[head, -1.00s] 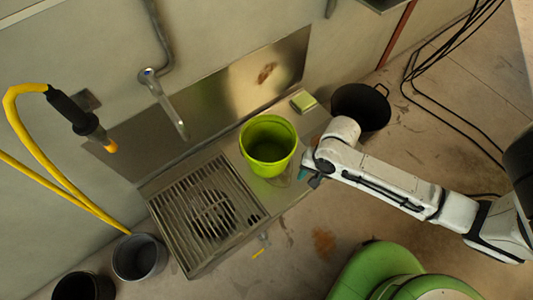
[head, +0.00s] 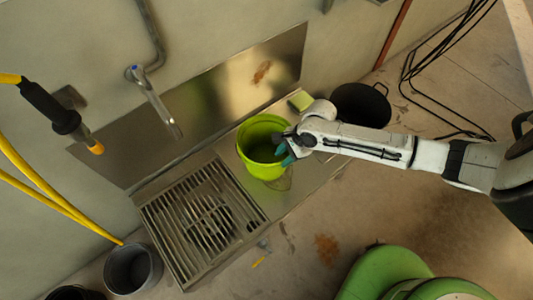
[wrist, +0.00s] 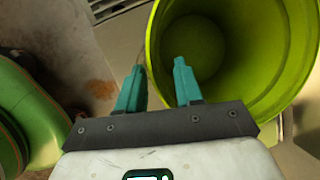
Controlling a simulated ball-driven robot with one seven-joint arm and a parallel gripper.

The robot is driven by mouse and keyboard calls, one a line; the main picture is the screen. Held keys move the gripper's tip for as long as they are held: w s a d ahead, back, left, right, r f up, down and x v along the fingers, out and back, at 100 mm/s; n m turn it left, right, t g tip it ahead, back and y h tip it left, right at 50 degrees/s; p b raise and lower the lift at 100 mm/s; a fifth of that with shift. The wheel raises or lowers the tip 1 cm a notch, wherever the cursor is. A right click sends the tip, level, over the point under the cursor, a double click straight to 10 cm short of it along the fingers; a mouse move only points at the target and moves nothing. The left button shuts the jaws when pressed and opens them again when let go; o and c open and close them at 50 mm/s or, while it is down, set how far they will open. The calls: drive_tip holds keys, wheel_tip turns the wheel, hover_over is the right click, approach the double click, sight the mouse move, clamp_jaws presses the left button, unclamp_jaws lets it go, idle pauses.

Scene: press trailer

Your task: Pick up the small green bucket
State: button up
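The small green bucket (head: 258,150) stands upright on the metal counter beside the drain grate, its mouth open and empty. It also fills the upper right of the wrist view (wrist: 302,40). My gripper (head: 285,155) is at the bucket's right rim in the head view. In the wrist view its two teal fingers (wrist: 160,78) are apart, with the bucket's near wall between their lines. One finger overlaps the bucket's opening and the other lies outside it. I cannot tell whether either finger touches the wall.
The metal sink counter (head: 300,185) has a slatted grate (head: 200,222) to the left. A yellow-green sponge (head: 301,100) lies behind the bucket. A black bucket (head: 361,105) stands at right, a grey one (head: 132,268) at lower left. A faucet (head: 158,105) hangs over the counter.

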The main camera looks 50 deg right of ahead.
sight(273, 170)
drive_tip(key=x, duration=0.1)
drive_tip(key=b+x, duration=0.1)
drive_tip(key=x, duration=0.3)
drive_tip(key=shift+s+f, duration=0.1)
drive_tip(key=shift+s, duration=0.15)
drive_tip(key=shift+a, duration=0.1)
clamp_jaws()
idle(1.1)
